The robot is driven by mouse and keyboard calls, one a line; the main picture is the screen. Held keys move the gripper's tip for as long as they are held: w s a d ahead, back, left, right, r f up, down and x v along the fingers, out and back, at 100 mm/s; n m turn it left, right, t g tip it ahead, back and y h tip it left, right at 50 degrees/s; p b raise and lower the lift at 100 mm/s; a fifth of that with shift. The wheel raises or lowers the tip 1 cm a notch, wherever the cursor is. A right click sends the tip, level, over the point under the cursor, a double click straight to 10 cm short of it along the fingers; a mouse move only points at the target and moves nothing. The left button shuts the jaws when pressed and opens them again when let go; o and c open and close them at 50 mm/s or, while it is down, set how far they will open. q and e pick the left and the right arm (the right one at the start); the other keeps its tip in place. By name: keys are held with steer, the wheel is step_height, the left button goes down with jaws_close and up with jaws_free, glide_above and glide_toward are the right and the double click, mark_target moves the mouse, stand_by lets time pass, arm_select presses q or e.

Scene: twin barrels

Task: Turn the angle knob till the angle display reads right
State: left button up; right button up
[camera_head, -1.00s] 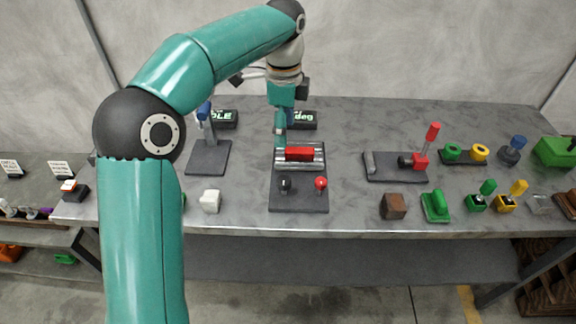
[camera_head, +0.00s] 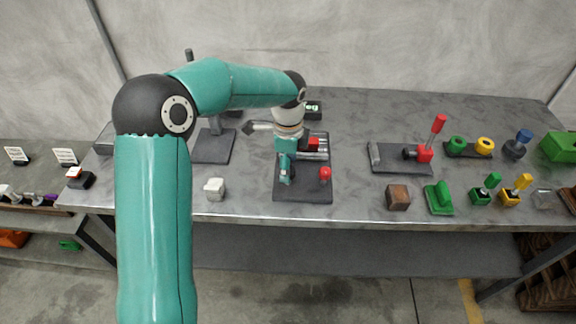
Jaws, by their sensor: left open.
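The twin-barrel device is a dark base plate (camera_head: 315,192) near the front of the table, with a red piece (camera_head: 313,143) and metal barrels at its back. A red ball-topped knob (camera_head: 325,174) stands on its front right. The black knob at its front left is hidden behind my left gripper (camera_head: 286,174), which points down there, open; contact cannot be told. The angle display (camera_head: 314,107), a small black box with green-white characters, stands behind and is mostly covered by my left wrist, so its reading is not legible. My right gripper is not in view.
A lever stand (camera_head: 214,147) and a white block (camera_head: 214,188) are left of the device. A red-handled lever fixture (camera_head: 402,157), a brown cube (camera_head: 398,197) and several green and yellow parts are to the right. Bare table lies between device and fixture.

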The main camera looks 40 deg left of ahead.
arm_select(q)
steer(key=shift+f, duration=0.5)
steer(key=c, duration=1.1)
steer(key=shift+c, duration=0.2)
steer(key=shift+n, duration=0.4)
